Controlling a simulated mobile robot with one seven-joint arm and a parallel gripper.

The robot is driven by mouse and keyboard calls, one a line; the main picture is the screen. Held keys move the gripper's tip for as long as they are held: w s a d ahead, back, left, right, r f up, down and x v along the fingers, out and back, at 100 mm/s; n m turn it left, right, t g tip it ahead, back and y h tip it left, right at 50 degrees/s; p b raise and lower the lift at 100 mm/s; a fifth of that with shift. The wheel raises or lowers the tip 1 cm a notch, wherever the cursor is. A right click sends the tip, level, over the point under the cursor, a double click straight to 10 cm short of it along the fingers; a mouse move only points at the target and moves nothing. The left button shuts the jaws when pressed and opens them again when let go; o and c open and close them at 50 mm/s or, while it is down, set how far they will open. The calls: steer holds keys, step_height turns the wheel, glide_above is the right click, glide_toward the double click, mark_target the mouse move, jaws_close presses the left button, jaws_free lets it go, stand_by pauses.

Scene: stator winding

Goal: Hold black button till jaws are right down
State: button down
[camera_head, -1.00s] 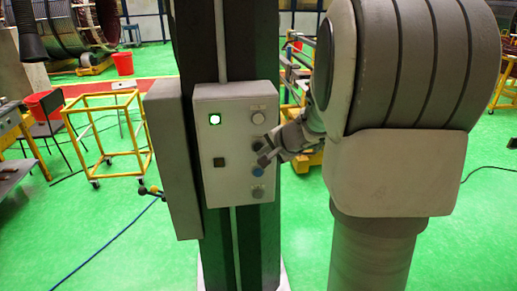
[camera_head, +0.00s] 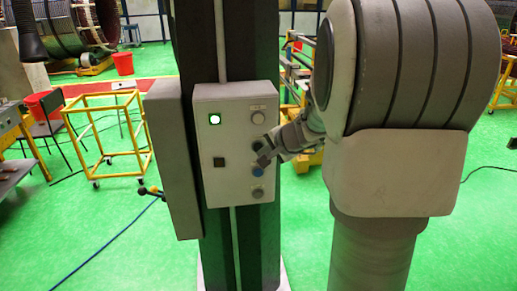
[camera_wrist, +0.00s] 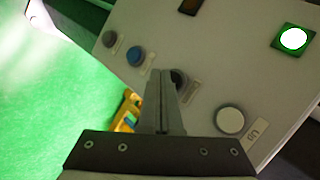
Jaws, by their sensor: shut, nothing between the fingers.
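A grey control box (camera_head: 238,185) on a dark column carries the buttons. The black button (camera_head: 258,146) sits between a white button (camera_head: 258,118) and a blue button (camera_head: 257,172), partly covered by my gripper (camera_head: 262,158). In the wrist view the black button (camera_wrist: 181,79) shows beside the fingertips, partly hidden by them. My gripper (camera_wrist: 165,72) is shut and empty, its tips close to the box face at the black button. I cannot tell whether they touch or press it. The jaws named in the task cannot be made out.
The white button (camera_wrist: 229,120) has an "UP" label beside it. A lamp (camera_head: 214,118) is lit at the box's upper left, above a dark square (camera_head: 219,162). A dark button (camera_head: 257,193) lies below the blue one. A yellow frame trolley (camera_head: 108,135) stands left on green floor.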

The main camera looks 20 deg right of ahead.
stand_by(0.3)
steer(key=shift+w+d, duration=0.1)
steer(key=shift+w, duration=0.3)
steer(key=shift+w+d, duration=0.15)
steer(key=shift+w, duration=0.2)
stand_by(1.9)
steer(key=shift+b, duration=0.35)
stand_by(0.9)
steer(key=shift+s+a+b, duration=0.25)
steer(key=shift+s+b, duration=0.1)
steer(key=shift+s, duration=0.4)
steer(key=shift+s, duration=0.1)
steer(key=s, duration=0.2)
steer(key=s+a+b, duration=0.1)
steer(key=s, duration=0.1)
steer(key=shift+s+a+b, duration=0.2)
steer(key=shift+s+b, duration=0.1)
